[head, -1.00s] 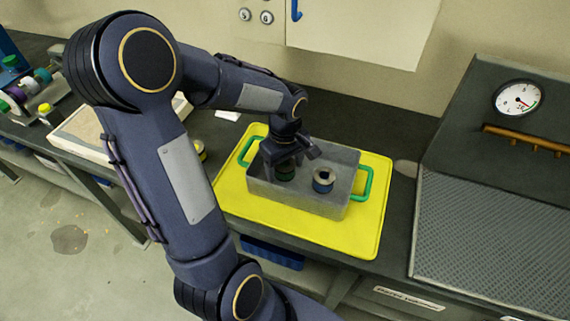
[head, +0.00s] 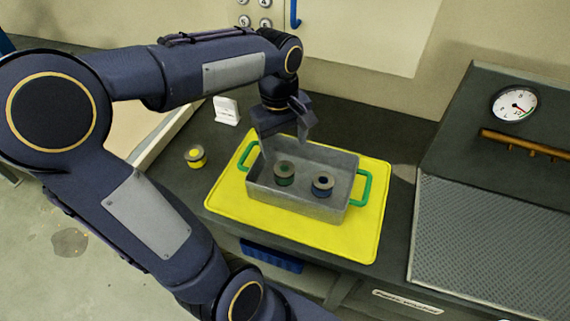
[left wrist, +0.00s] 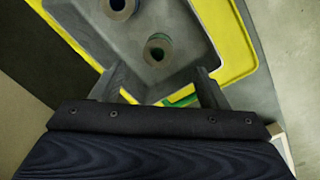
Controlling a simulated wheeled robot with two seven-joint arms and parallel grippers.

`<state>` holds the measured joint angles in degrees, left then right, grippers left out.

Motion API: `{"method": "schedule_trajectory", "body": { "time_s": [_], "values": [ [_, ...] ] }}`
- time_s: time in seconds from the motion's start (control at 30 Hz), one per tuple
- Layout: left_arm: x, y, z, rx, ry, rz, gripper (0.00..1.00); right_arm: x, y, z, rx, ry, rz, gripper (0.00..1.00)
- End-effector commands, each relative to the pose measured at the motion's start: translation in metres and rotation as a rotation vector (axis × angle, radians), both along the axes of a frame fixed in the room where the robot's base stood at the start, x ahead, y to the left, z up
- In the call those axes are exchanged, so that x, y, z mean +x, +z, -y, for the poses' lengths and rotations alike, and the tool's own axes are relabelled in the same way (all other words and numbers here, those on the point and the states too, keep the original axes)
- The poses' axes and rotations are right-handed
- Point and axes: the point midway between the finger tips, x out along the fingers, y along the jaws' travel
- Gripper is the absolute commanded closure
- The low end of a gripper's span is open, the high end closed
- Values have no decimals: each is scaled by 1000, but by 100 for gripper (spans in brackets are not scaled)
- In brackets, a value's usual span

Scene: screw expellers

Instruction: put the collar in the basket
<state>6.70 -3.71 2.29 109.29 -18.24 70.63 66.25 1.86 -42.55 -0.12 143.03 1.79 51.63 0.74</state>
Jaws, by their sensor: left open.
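The grey basket (head: 347,201) has green handles and stands on a yellow mat (head: 340,238). Inside it, a collar with a green band (head: 284,174) is on the left and a collar with a blue band (head: 322,186) is on the right, both upright and apart. In the left wrist view, the green-banded collar (left wrist: 158,49) is nearer and the blue-banded collar (left wrist: 118,7) is at the top edge. A yellow-banded collar (head: 195,157) stands on the counter left of the mat. My left gripper (head: 284,143) is open and empty, above the basket's left end. My right gripper is out of view.
A white card (head: 227,110) stands on the counter behind the yellow collar. A panel with a gauge (head: 516,104), a copper pipe (head: 526,138) and a mesh tray (head: 490,240) are on the right. The wall rises close behind the counter.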

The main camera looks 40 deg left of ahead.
Motion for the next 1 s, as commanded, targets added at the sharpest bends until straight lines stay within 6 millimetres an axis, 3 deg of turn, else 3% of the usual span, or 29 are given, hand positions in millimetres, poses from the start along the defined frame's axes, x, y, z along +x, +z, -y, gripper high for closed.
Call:
{"method": "schedule_trajectory", "body": {
  "time_s": [0.2,0.4,0.6,1.0],
  "values": [
    [-67,3,46,-64,-484,273,32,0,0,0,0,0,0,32],
    [-105,-10,82,-27,-831,508,32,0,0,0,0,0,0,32],
    [-115,-16,94,6,-951,591,32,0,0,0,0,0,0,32],
    [-115,-16,93,7,-953,590,32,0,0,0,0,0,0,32]
  ]
}}
